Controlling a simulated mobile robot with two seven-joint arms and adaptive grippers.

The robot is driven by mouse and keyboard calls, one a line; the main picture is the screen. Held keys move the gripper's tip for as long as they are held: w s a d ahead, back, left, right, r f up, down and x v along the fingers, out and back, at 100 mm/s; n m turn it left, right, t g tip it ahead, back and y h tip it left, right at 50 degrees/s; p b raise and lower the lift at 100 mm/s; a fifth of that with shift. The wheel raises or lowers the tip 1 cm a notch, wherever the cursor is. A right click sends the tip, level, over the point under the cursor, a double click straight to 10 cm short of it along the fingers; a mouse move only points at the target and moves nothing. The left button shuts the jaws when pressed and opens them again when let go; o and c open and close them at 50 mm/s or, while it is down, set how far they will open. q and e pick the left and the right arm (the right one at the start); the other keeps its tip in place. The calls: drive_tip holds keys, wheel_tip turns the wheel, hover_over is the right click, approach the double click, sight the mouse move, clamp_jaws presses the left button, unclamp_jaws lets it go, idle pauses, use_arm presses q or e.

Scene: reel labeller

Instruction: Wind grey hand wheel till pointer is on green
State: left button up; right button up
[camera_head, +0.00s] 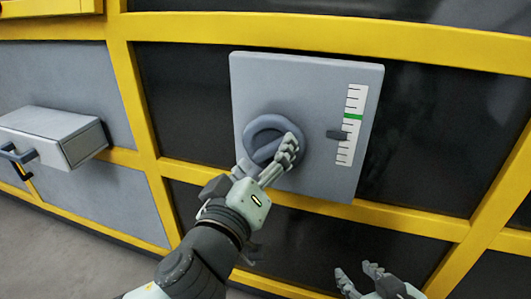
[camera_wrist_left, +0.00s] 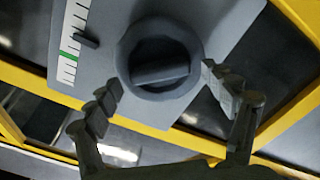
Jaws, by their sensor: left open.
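The grey hand wheel (camera_head: 262,128) is a round knob on a grey panel (camera_head: 305,75). In the left wrist view the hand wheel (camera_wrist_left: 160,62) shows a raised bar across its face. My left gripper (camera_head: 268,156) is in front of the wheel and hides its lower part. In the left wrist view its open fingers (camera_wrist_left: 161,76) stand on either side of the wheel's lower half; I cannot tell whether they touch it. The dark pointer (camera_head: 337,135) is below the green mark (camera_head: 353,117) on the white scale (camera_head: 355,100). My right gripper (camera_head: 356,270) is low in view, fingers apart, empty.
Yellow frame bars (camera_head: 190,172) surround the grey panel, with dark panes behind. A grey drawer (camera_head: 60,140) with a dark handle juts out at the left. Floor (camera_head: 60,240) shows at lower left.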

use_arm(q)
drive_tip(key=shift+w+d, duration=0.15)
drive_tip(key=shift+w, duration=0.25)
use_arm(e)
drive_tip(key=shift+s+d+f, duration=0.15)
drive_tip(key=shift+d+f, duration=0.05)
